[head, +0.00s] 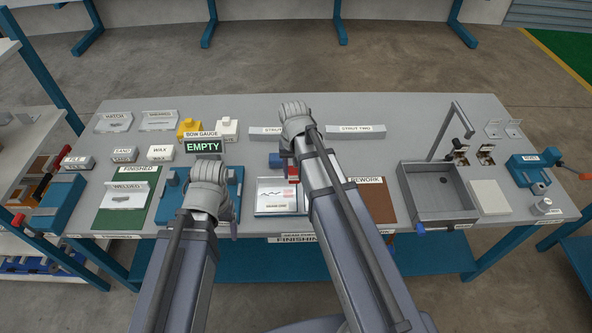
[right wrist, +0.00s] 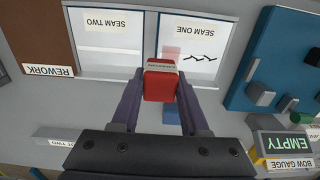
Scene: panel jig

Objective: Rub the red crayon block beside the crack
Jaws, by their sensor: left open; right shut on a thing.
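My right gripper (right wrist: 160,78) is shut on the red crayon block (right wrist: 159,86), which has a pale label on top. In the head view the block (head: 292,173) shows partly beside my right arm. In the right wrist view a dark zigzag crack (right wrist: 200,58) runs across the white SEAM ONE panel (right wrist: 205,38). The block is beside the crack, near the panel edge; whether it touches the panel is unclear. A faint pink patch (right wrist: 172,53) lies beside the crack. My left gripper (head: 234,228) is open, mostly hidden by its arm near the blue fixture.
The SEAM TWO panel (right wrist: 108,42) adjoins SEAM ONE. A blue block (right wrist: 171,113) sits below the red block in the wrist view. The blue fixture (right wrist: 270,62) and the EMPTY display (head: 203,147) stand nearby. The brown REWORK mat (head: 372,203) and a sink (head: 437,190) lie to the right.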

